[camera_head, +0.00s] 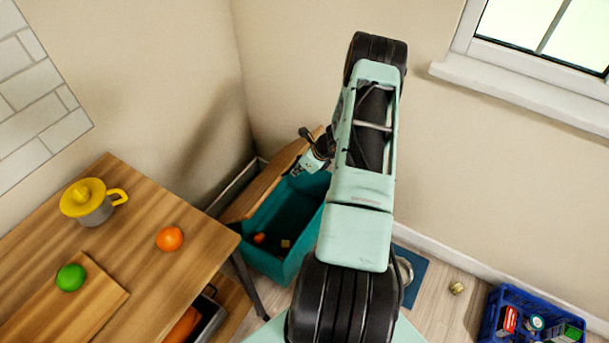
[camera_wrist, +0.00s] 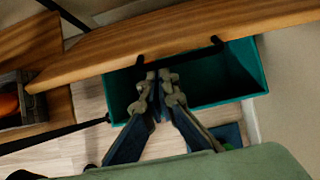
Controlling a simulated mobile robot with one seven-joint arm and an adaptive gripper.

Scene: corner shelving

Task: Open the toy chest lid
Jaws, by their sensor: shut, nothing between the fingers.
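The toy chest is a teal box (camera_head: 278,225) with a wooden lid (camera_head: 262,188), standing in the corner. The lid is raised and tilted, and the inside shows with a few small items in it. In the wrist view the lid (camera_wrist: 200,35) crosses the top of the picture, with a dark handle bar along its edge, above the teal box (camera_wrist: 240,72). My gripper (camera_head: 308,165) is at the lid's right edge, over the opening. In the wrist view its fingers (camera_wrist: 157,78) are together and empty, close to the lid's edge and handle; I cannot tell whether they touch.
A blue crate (camera_head: 492,318) of items is at lower right. Walls stand close behind the chest.

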